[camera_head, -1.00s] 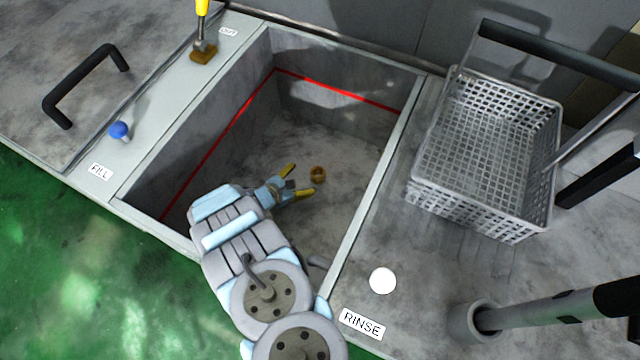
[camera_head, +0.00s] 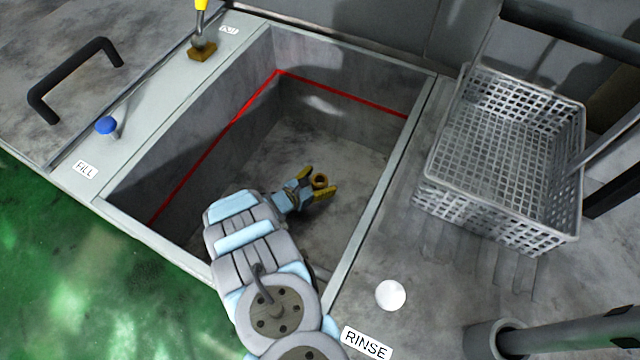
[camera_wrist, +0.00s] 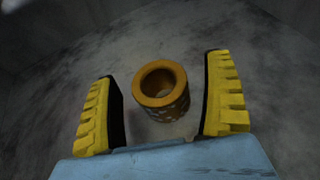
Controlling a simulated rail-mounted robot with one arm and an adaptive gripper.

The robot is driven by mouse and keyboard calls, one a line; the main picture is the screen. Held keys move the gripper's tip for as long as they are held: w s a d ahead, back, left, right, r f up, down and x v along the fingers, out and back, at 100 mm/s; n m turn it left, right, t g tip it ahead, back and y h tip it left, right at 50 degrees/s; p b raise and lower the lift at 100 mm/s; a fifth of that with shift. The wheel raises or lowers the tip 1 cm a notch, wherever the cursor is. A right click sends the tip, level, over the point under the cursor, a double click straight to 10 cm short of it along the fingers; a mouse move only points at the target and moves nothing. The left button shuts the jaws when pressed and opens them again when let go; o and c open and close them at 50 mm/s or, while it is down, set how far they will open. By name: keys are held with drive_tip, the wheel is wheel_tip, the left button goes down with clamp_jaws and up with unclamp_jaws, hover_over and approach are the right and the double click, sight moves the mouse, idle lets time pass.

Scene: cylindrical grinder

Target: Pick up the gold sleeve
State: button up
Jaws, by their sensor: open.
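The gold sleeve (camera_head: 320,181) is a small hollow ring standing on the floor of the sunken grey basin. In the wrist view the sleeve (camera_wrist: 162,91) is upright with its bore facing up, and its side is speckled. My gripper (camera_head: 320,184) reaches down into the basin with its yellow fingers at the sleeve. In the wrist view my gripper (camera_wrist: 165,105) is open, with one finger on each side of the sleeve. A gap shows on both sides, wider on the left. Whether the fingertips reach down to the basin floor I cannot tell.
The basin's walls (camera_head: 330,110) with a red line surround my gripper. A wire basket (camera_head: 500,160) stands on the right deck, near a white button (camera_head: 390,294) and the RINSE label (camera_head: 366,343). A blue knob (camera_head: 106,125) and a black handle (camera_head: 75,75) are at left.

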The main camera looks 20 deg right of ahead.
drive_tip(key=c, duration=1.3)
drive_tip(key=shift+c, duration=0.2)
